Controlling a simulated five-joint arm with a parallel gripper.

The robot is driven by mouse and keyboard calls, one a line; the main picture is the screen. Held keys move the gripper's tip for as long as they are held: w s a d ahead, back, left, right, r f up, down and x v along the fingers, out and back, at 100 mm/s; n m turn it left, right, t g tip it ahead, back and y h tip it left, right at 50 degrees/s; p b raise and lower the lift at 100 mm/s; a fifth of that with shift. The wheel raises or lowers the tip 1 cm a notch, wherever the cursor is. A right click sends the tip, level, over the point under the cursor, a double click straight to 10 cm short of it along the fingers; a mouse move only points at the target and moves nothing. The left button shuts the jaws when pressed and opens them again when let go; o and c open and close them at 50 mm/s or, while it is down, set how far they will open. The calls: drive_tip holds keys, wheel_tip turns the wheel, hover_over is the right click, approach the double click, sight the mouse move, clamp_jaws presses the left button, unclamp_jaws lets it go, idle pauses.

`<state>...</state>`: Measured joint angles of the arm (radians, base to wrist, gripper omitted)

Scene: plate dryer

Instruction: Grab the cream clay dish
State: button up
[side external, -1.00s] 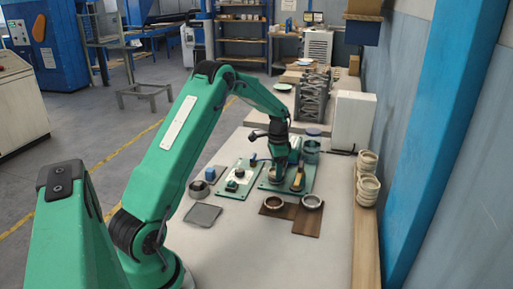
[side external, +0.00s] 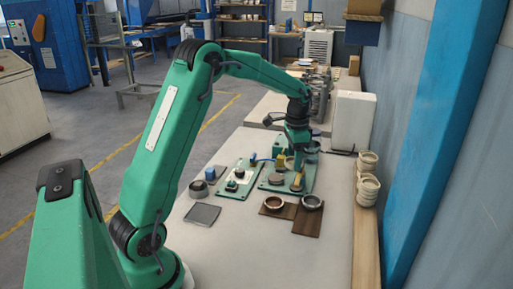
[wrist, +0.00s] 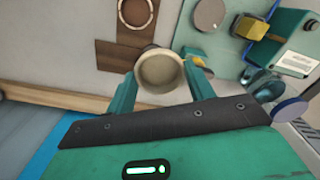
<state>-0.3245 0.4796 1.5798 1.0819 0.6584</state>
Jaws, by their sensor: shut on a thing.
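The cream clay dish (wrist: 160,72) is a round, open, pale dish. In the wrist view it sits between the two fingers of my gripper (wrist: 161,80), with its hollow side facing the camera. My gripper is shut on it, one finger at each side. In the side view my gripper (side external: 299,163) is low over the right part of the green fixture plate. The dish cannot be made out clearly there.
Stacked cream rings (side external: 367,188) stand at the right edge.

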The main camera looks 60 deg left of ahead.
drive_tip(key=shift+d+r, duration=0.4)
drive_tip(key=shift+d, duration=0.3)
drive_tip(key=shift+s+a, duration=0.1)
drive_tip(key=shift+s, duration=0.05)
